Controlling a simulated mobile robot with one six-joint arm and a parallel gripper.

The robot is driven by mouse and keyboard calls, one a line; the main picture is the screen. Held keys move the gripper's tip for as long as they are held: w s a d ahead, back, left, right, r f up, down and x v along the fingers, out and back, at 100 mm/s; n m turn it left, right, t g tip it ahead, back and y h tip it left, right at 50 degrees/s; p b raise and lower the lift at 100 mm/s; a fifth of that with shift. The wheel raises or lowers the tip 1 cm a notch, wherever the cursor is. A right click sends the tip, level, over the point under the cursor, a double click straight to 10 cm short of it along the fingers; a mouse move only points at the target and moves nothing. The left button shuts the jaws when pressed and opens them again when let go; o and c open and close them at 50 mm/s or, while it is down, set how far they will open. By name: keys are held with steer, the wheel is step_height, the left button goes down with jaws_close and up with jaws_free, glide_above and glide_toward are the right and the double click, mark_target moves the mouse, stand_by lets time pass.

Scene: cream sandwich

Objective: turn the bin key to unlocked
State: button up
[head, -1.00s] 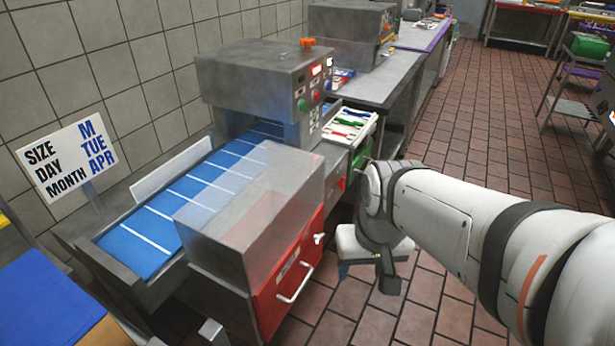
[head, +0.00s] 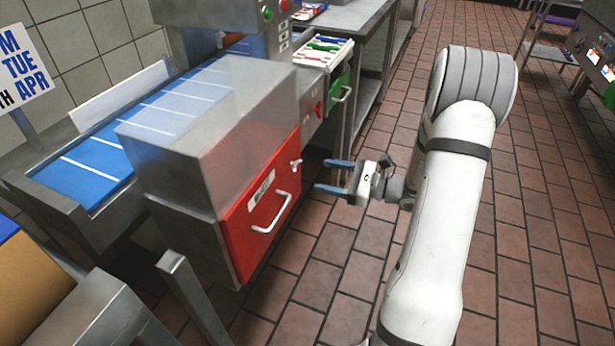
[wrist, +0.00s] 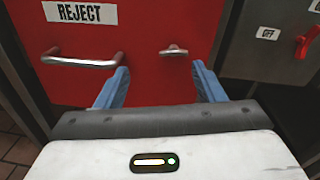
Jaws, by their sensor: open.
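The red reject bin front (head: 240,235) has a pull handle (head: 272,216) and a small metal key (head: 296,163) at its upper right. In the wrist view the key (wrist: 173,50) lies roughly horizontal on the red panel, right of the handle (wrist: 80,60). Its locked or unlocked marking cannot be read. My gripper (head: 322,174) is open and empty, its blue fingers pointing at the panel just right of the key. In the wrist view my gripper (wrist: 160,67) has its fingertips either side of the key's line, apart from it.
A red switch (wrist: 306,42) marked OFF sits on grey metal to the right. The blue conveyor (head: 90,160) runs behind the bin's clear cover. A tray of coloured items (head: 325,52) stands farther back. The tiled floor (head: 345,270) before the bin is open.

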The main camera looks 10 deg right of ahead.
mark_target(300, 166)
steer(key=w+a+f+m+t+b, duration=0.1)
steer(key=w+a, duration=0.4)
steer(key=shift+w, duration=0.2)
stand_by(0.3)
steer(key=c, duration=1)
steer(key=shift+r+m+p, duration=0.15)
steer(key=shift+m+p, duration=0.15)
steer(key=shift+p, duration=0.35)
steer(key=shift+f+m+p, duration=0.25)
steer(key=shift+m+p, duration=0.1)
steer(key=shift+m, duration=0.15)
steer(key=shift+s, duration=0.1)
steer(key=o, duration=1)
